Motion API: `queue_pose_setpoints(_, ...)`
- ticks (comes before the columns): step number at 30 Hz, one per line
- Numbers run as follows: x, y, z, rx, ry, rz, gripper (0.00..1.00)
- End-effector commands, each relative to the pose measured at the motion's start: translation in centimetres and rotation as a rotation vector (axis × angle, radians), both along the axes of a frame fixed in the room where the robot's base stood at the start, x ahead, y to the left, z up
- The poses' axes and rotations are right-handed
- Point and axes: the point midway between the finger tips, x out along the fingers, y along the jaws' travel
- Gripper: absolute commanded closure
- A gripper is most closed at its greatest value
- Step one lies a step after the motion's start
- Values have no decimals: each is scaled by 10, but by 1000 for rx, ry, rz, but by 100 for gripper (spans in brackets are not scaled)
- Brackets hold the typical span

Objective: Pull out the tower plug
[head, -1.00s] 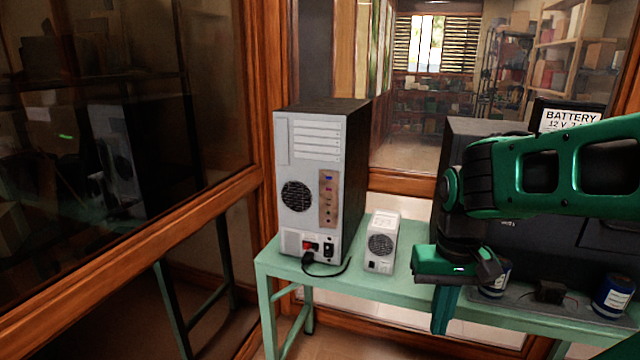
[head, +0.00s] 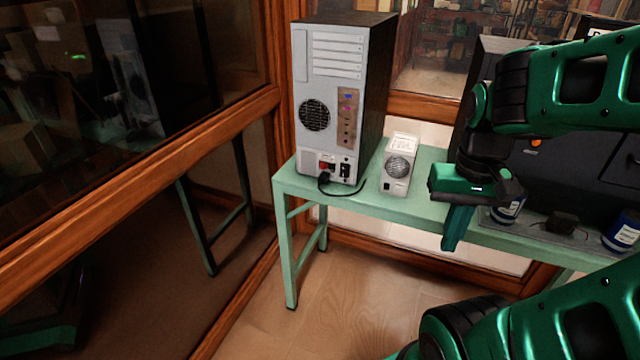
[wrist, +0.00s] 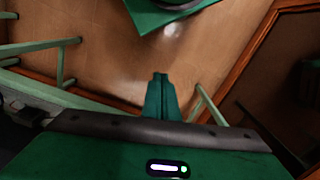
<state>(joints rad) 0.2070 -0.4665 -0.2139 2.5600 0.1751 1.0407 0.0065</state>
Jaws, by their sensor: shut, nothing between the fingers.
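The computer tower (head: 335,95) stands on the left end of the green table, its back panel facing me. A black plug (head: 324,178) sits low on that panel, beside a red switch, and its black cord runs right along the tabletop. My gripper (head: 453,232) hangs at the table's front edge, to the right of the tower and apart from the plug. It is shut and empty. In the wrist view my gripper (wrist: 160,78) points down over the floor with its fingers together; the tower and plug do not show there.
A small grey power unit (head: 398,165) stands right of the tower. Blue canisters (head: 508,210) and a large dark case (head: 560,160) are behind my arm. A wood-framed glass wall (head: 130,180) closes the left side. The floor (head: 370,305) before the table is clear.

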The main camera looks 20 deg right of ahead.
Motion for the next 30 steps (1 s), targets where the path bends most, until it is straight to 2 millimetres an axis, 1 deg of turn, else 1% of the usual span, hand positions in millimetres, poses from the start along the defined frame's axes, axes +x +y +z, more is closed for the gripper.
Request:
queue_pose_setpoints(4,0,0,0,0,0,0,100)
queue_pose_setpoints(5,0,0,0,0,0,0,98)
queue_pose_setpoints(6,0,0,0,0,0,1,88)
queue_pose_setpoints(8,-10,0,4,-2,-9,9,74)
queue_pose_setpoints(9,-9,-1,3,-6,-6,18,64)
queue_pose_setpoints(10,-7,-2,2,-9,-1,29,61)
queue_pose_setpoints(13,7,-8,-7,-32,30,91,61)
queue_pose_setpoints(17,32,-17,-24,-87,85,217,61)
queue_pose_setpoints(24,79,-31,-57,-223,202,482,61)
queue_pose_setpoints(30,119,-37,-82,-362,313,725,61)
